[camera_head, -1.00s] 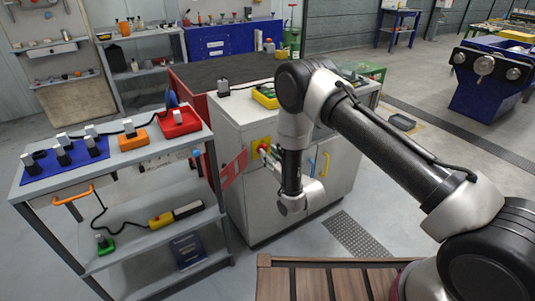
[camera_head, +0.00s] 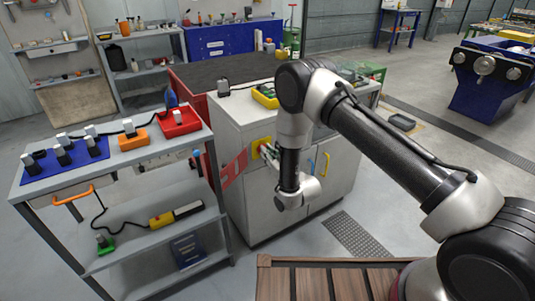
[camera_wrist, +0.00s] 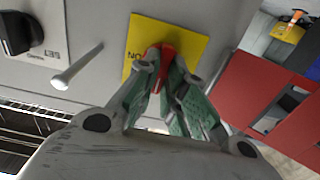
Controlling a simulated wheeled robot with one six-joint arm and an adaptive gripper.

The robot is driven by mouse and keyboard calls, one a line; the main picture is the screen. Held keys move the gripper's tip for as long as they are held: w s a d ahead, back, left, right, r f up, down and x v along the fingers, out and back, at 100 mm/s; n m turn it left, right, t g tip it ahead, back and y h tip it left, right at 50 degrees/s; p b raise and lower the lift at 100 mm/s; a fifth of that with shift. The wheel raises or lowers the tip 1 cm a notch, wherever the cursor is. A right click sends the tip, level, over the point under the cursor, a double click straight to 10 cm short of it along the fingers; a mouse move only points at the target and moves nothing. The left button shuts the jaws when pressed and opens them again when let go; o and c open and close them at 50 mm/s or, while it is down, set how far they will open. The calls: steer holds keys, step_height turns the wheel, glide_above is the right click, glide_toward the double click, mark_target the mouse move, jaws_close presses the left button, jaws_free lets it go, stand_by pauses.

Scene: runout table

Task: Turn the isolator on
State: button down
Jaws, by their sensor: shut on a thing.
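The isolator is a yellow plate (camera_wrist: 198,45) with a red handle (camera_wrist: 158,60) on the grey cabinet's face, in the wrist view. Dark letters show at the plate's left edge, partly hidden. My gripper (camera_wrist: 163,72) is shut on the red handle, with a green-padded finger on each side. The handle looks tilted relative to the plate's edges, but its exact setting is hard to tell. In the head view, the yellow plate (camera_head: 256,147) shows at the cabinet's left side, partly covered by my gripper (camera_head: 267,153).
In the wrist view, a black rotary knob (camera_wrist: 17,33) and a round-ended pale rod (camera_wrist: 77,68) stand left of the isolator. In the head view, a shelved trolley (camera_head: 150,235) stands close on the left. The cabinet's doors have blue and yellow handles (camera_head: 326,164).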

steer(key=shift+w+d+f+m, duration=0.1)
steer(key=shift+m, duration=2.85)
steer(key=shift+d+f+m, duration=0.1)
steer(key=shift+m, duration=2.8)
steer(key=shift+w+d+f+m, duration=0.1)
steer(key=shift+m, duration=2.85)
steer(key=c, duration=1.5)
jaws_free()
steer(key=shift+s, duration=0.1)
